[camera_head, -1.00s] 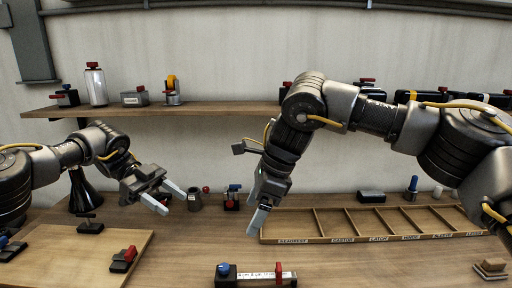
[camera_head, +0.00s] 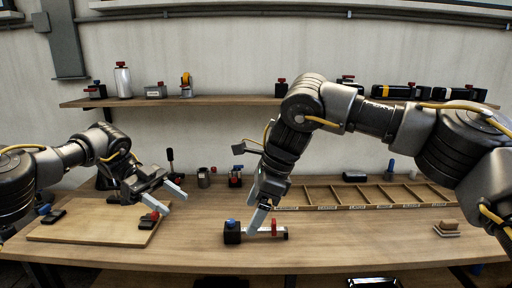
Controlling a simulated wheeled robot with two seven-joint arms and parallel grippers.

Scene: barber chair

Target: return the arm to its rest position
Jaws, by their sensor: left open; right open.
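My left gripper (camera_head: 174,198) is open and empty, above the right part of the wooden board at the left of the table. My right gripper (camera_head: 251,219) points down near the middle of the table. Its light fingertips overlap, in the picture, a black device with a blue knob (camera_head: 232,231) and a red-tipped bar. I cannot tell whether they touch it. The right gripper is open, though its gap is hard to see from here. My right arm reaches in from the right with its elbow raised.
A wooden board (camera_head: 75,231) lies at the left with a few small black parts. A divided wooden tray (camera_head: 340,203) lies at the back right. A small block stack (camera_head: 447,227) sits at the right. A wall shelf (camera_head: 220,101) holds several items. The table's front middle is clear.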

